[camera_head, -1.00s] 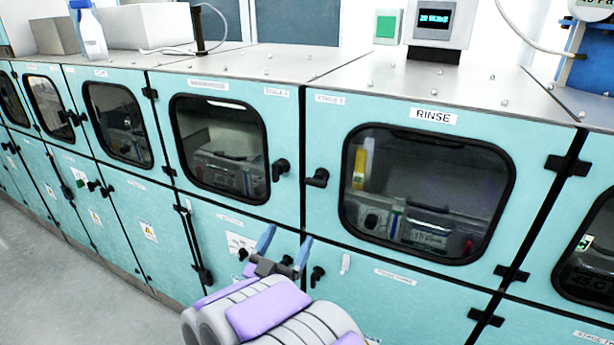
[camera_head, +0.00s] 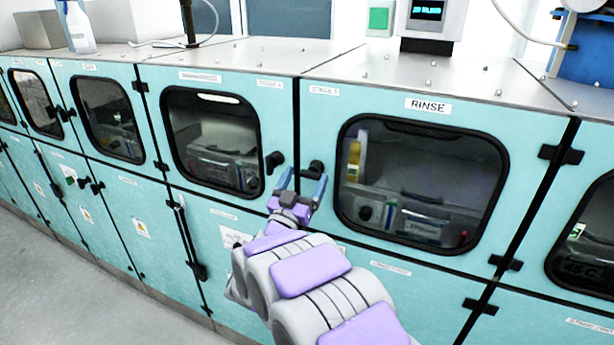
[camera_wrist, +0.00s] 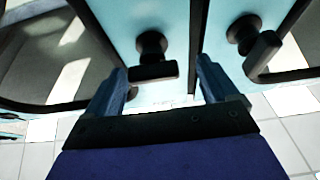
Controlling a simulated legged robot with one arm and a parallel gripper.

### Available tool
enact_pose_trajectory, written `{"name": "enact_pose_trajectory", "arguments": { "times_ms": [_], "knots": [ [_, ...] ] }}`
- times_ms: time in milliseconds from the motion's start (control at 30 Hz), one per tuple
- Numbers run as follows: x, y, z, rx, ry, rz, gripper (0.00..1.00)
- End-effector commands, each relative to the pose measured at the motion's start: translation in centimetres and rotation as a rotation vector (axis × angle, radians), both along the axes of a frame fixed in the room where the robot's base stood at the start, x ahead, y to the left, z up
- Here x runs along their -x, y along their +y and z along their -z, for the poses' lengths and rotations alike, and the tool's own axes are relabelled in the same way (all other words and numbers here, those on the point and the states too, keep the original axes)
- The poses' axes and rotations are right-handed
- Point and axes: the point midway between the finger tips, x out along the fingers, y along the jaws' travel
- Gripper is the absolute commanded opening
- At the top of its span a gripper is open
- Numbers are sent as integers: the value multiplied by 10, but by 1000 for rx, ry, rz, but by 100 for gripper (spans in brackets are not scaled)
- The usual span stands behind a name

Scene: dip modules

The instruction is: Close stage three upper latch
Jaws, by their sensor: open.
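The rinse door (camera_head: 385,251) has a black upper latch (camera_head: 314,169) at its left edge, with its handle lying roughly sideways. The door to its left (camera_head: 232,194) has a similar latch (camera_head: 274,162) at its right edge. Small stage labels are too blurred to read surely. My gripper (camera_head: 301,182) is open, fingers pointing up, just below and in front of these two latches. In the wrist view, one black latch handle (camera_wrist: 153,70) shows between my fingers (camera_wrist: 162,80), with no clear contact. A second latch (camera_wrist: 255,45) is to the right, outside the fingers.
A row of teal cabinets with dark windows fills the view. A grey top (camera_head: 420,88) carries a display unit (camera_head: 430,15) and a green-faced box (camera_head: 380,18). Dark hinges (camera_head: 561,154) stick out at the right. Grey floor (camera_head: 85,290) is free at lower left.

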Motion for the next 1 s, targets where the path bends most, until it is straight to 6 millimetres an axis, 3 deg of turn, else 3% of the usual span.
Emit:
{"name": "enact_pose_trajectory", "arguments": {
  "times_ms": [200, 533, 1000],
  "knots": [
    [-15, -9, -8, -3, -2, 2, 87],
    [-17, -5, -8, -1, -1, 0, 86],
    [-18, -6, -9, -1, -1, -2, 41]
  ]
}}
